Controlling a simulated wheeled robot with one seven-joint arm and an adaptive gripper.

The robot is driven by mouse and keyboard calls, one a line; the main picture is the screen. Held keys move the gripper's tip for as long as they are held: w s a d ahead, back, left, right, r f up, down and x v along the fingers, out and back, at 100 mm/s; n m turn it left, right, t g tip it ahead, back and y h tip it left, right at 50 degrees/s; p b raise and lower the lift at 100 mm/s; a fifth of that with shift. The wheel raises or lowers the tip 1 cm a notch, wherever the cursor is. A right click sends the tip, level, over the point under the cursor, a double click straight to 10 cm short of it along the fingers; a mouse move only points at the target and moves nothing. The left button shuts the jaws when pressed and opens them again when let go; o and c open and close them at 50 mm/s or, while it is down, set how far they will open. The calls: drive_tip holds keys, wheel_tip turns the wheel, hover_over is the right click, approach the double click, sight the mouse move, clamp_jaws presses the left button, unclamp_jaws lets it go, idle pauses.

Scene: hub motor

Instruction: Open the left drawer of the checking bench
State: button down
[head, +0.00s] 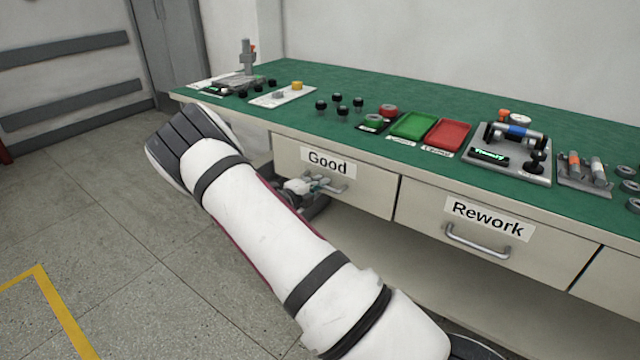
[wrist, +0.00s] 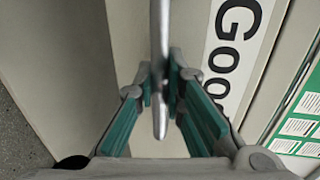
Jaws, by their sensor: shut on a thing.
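The left drawer (head: 375,192) of the checking bench has a pale front with a "Good" label (head: 328,162). Its front looks flush with the drawer beside it. My gripper (head: 312,187) is at this drawer's metal bar handle (head: 335,188), partly hidden behind my arm in the head view. In the wrist view the handle (wrist: 160,30) runs between the two green-padded fingers, and my gripper (wrist: 163,85) is shut on it. The "Good" label (wrist: 235,50) lies just to the right of the fingers there.
The "Rework" drawer (head: 430,215) with its own handle (head: 478,242) is to the right. The green bench top (head: 330,85) carries green and red trays (head: 411,125), black knobs and a gauge fixture (head: 510,155). Open floor (head: 110,220) lies to the left.

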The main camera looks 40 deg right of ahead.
drive_tip(key=f+p+v, duration=0.2)
drive_tip(key=p+v, duration=0.1)
drive_tip(key=v, duration=1)
drive_tip(key=a+f+p+v, duration=0.1)
drive_tip(key=f+p+v, duration=0.2)
drive_tip(key=v, duration=1)
drive_tip(key=shift+s+a+f, duration=0.25)
drive_tip(key=shift+f, duration=0.05)
drive_tip(key=c, duration=1.7)
unclamp_jaws()
drive_tip(key=shift+o, duration=0.2)
drive_tip(key=v, duration=1.2)
drive_tip(key=shift+w, duration=0.1)
drive_tip(key=shift+r, duration=0.1)
